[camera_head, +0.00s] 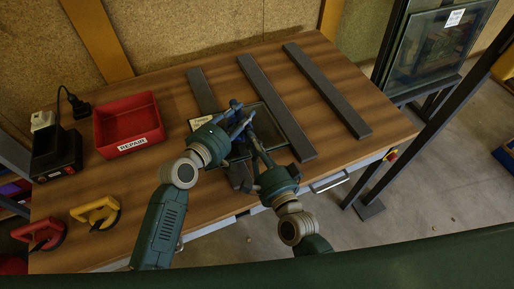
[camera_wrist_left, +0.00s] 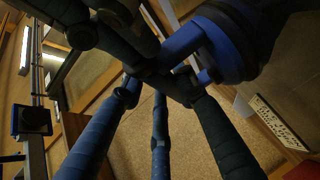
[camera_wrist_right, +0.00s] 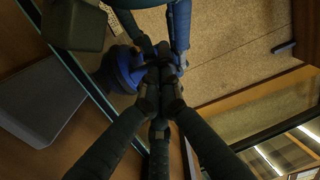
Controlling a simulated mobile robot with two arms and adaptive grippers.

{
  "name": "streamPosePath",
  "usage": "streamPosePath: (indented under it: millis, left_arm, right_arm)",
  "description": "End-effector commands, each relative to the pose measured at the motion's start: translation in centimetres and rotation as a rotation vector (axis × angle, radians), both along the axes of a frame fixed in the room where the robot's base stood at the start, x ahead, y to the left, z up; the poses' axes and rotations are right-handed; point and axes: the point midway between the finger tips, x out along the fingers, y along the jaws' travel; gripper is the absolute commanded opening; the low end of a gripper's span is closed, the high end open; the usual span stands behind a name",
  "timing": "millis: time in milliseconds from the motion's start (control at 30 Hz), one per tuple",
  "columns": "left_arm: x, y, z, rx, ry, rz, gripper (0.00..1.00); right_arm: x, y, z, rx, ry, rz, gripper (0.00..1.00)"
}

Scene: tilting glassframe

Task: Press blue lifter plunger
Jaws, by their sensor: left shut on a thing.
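The blue lifter shows as a round blue cup with a blue handle in the left wrist view (camera_wrist_left: 215,45) and in the right wrist view (camera_wrist_right: 118,70). In the head view my grippers largely hide it. My left gripper (camera_head: 240,112) is shut on the lifter's handle; its fingers close around it in the left wrist view (camera_wrist_left: 158,82). My right gripper (camera_head: 254,138) is beside it, with its fingertips drawn together close to the lifter in the right wrist view (camera_wrist_right: 161,85). The plunger is hard to make out, and I cannot tell whether the fingertips touch it.
A glass pane (camera_head: 268,125) lies under my grippers on the wooden table (camera_head: 150,85). Dark bars (camera_head: 327,90) lie at the back right. A red bin (camera_head: 127,124), a yellow lifter (camera_head: 98,213) and a red lifter (camera_head: 38,234) are at the left. A framed window (camera_head: 437,50) stands beyond the table's right edge.

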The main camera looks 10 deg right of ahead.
Motion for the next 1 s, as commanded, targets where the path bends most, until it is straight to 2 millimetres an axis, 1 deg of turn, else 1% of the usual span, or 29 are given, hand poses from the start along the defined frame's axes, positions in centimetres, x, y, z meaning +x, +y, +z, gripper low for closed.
streamPosePath:
  millis: [33, 300, 433, 567, 800, 900, 1000]
  left_arm:
    - [-0.2, 0.1, -0.6, 0.005, 0.011, -0.003, 0.0]
    - [-0.3, 0.0, -0.6, 0.005, 0.011, -0.003, 0.0]
    - [-0.3, 0.0, -0.6, 0.005, 0.012, -0.004, 0.0]
    - [-0.3, 0.0, -0.6, 0.005, 0.012, -0.004, 0.0]
    - [-0.3, 0.0, -0.6, 0.004, 0.013, -0.003, 0.0]
    - [-0.3, 0.0, -0.6, 0.004, 0.013, -0.003, 0.0]
    - [-0.3, 0.0, -0.6, 0.004, 0.013, -0.004, 0.0]
  right_arm:
    - [0.2, 0.0, 0.0, 0.001, 0.0, 0.0, 0.0]
    - [0.1, 0.0, 0.0, 0.001, -0.001, -0.001, 0.0]
    - [-0.7, -0.3, 0.0, 0.001, 0.001, -0.001, 0.0]
    - [-2.9, -1.0, -0.1, 0.0, 0.004, 0.001, 0.0]
    - [-8.3, -2.7, -0.1, -0.001, 0.005, 0.003, 0.0]
    - [-10.3, -3.3, 0.0, -0.001, 0.005, 0.003, 0.0]
    - [-11.7, -3.8, 0.0, 0.0, 0.004, 0.002, 0.0]
